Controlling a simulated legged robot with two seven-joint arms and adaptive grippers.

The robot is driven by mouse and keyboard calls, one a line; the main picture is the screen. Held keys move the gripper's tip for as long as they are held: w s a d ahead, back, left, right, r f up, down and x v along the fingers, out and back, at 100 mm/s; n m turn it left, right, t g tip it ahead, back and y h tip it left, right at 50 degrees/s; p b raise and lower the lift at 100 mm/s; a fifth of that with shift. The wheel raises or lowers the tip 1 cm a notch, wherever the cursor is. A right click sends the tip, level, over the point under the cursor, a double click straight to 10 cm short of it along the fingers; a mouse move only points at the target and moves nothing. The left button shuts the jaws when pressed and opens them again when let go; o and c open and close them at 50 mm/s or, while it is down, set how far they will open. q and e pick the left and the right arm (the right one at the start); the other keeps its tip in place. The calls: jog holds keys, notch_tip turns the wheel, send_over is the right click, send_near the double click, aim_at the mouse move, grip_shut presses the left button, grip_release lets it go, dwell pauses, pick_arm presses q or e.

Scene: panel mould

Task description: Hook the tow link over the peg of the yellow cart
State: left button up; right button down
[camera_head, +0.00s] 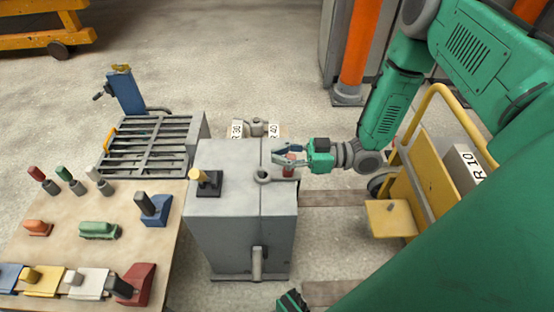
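A yellow cart (428,182) with a curved rail and a low yellow step stands on the right, partly hidden by my arm. I cannot make out its peg. My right gripper (280,154) is over the right part of the grey cabinet top, pointing left. Its fingers are at a small red-topped piece (289,170); I cannot tell if they press on it. A grey ring-shaped piece (262,177) lies just left of it on the cabinet top. I cannot tell whether either piece is the tow link. My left gripper is not clearly in view.
The grey cabinet (240,235) stands mid-view and carries a yellow-knobbed lever (207,183). A table (75,205) with coloured handles and blocks is at left, beside a slatted grey rack (150,148). An orange post (361,45) stands behind. Open floor lies beyond the cabinet.

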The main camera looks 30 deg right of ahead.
aim_at(281, 174)
notch_tip(281, 174, up, 9)
jog(key=p, duration=0.3)
jog(key=shift+s+d+r+p, duration=0.15)
jog(key=shift+p, duration=0.25)
jog(key=shift+c, duration=2.3)
grip_release()
jog(key=shift+d, duration=0.3)
jog(key=shift+a, duration=0.1)
